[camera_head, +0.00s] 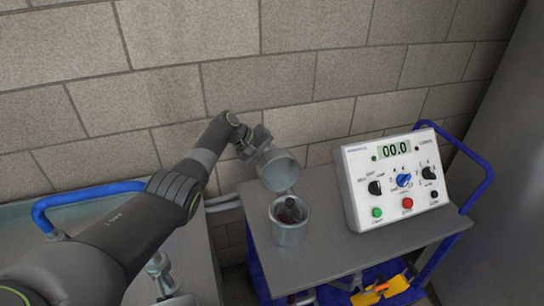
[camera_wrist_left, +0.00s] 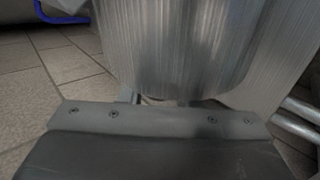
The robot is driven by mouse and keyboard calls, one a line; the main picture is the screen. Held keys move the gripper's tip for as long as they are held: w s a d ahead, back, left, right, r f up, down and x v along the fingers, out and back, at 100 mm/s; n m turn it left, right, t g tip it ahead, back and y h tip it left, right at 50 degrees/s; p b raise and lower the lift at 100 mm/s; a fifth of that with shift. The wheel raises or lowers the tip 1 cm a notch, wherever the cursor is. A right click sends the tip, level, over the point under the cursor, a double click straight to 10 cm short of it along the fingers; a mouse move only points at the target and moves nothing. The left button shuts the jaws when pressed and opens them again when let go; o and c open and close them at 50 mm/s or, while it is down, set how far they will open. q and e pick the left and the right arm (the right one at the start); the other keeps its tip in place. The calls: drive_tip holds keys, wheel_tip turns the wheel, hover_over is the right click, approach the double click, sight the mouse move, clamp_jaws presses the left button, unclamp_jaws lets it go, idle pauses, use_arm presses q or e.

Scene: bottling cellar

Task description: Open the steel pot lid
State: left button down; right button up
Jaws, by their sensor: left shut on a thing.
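The steel pot (camera_head: 290,234) stands upright on the grey cart top, with its mouth uncovered and something dark inside. Its steel lid (camera_head: 278,170) is tipped up steeply behind and above the pot, its round face towards the head camera. The lid's lower edge is close to the pot's back rim; I cannot tell whether they touch. My left gripper (camera_head: 254,143) is at the lid's upper left side, shut on the lid. Its fingertips are mostly hidden. In the left wrist view, brushed steel (camera_wrist_left: 175,45) fills the top middle. My right gripper is not in view.
A white control box (camera_head: 357,208) with knobs and a display stands right of the pot on the cart top (camera_head: 330,248). Blue cart handles (camera_head: 477,165) rise at the right. A block wall (camera_head: 330,75) is close behind. Yellow items (camera_head: 380,291) lie below.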

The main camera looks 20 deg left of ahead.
use_arm(q)
drive_tip(key=shift+f, duration=0.2)
drive_tip(key=c, duration=1.1)
unclamp_jaws()
drive_tip(key=shift+w, duration=0.1)
drive_tip(key=shift+a+r, duration=0.1)
drive_tip(key=shift+r, duration=0.05)
drive_tip(key=shift+s+a+r, duration=0.2)
drive_tip(key=shift+a+r, duration=0.15)
drive_tip(key=shift+r, duration=0.05)
drive_tip(key=b+v, duration=0.1)
drive_tip(key=v, duration=1.5)
